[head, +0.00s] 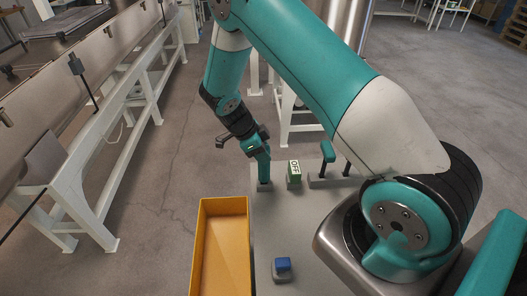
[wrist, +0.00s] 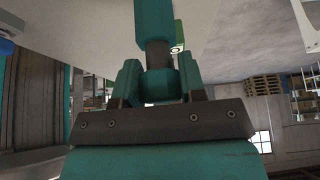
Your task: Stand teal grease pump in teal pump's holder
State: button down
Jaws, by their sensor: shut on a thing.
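My gripper (head: 258,146) is at the far edge of the grey deck, pointing down. It is shut on the teal grease pump (head: 264,169). In the wrist view, my gripper's fingers (wrist: 160,84) close on both sides of a teal end of the pump, with a dark neck and a wider teal body (wrist: 153,22) beyond. The pump looks upright in the head view. Its lower end is at a small grey block (head: 265,186), which looks like its holder. I cannot tell whether the pump is seated in it or just above it.
A green block marked OFF (head: 294,172) stands just right of the pump. Further right, a teal-handled tool (head: 327,152) stands in a grey base (head: 322,181). A yellow tray (head: 222,206) and a blue-topped block (head: 282,265) are nearer. A steel trough on white legs (head: 100,130) stands left.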

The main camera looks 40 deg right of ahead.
jog(key=shift+f+b, duration=0.45)
jog(key=shift+f, duration=0.15)
jog(key=c, duration=0.6)
grip_release()
jog(key=shift+r, duration=0.1)
jog(key=w+a+r+n+t+y+b, duration=0.1)
jog(key=a+r+n+b, duration=0.15)
jog(key=a+r, duration=0.45)
jog(key=w+a+r+n+b, duration=0.15)
jog(key=r+n, duration=0.25)
jog(key=r, duration=0.8)
jog(key=s+a+r+n+y, duration=0.2)
jog(key=s+a+n, duration=0.2)
jog(key=s+n, duration=0.4)
jog(key=s+a+r+n+t+y, duration=0.1)
jog(key=s+a+r+n+y, duration=0.1)
jog(key=s+a+n, duration=0.3)
jog(key=s+a+r+n+t+y, duration=0.1)
jog(key=s+a+r+n+y, duration=0.1)
jog(key=s+n, duration=0.9)
jog(key=shift+s+a+n+y, duration=0.2)
jog(key=shift+a+n+y, duration=0.2)
jog(key=shift+a, duration=0.2)
jog(key=shift+s+a+n+y, duration=0.15)
jog(key=shift+a+n+y, duration=0.1)
jog(key=shift+a+y, duration=0.3)
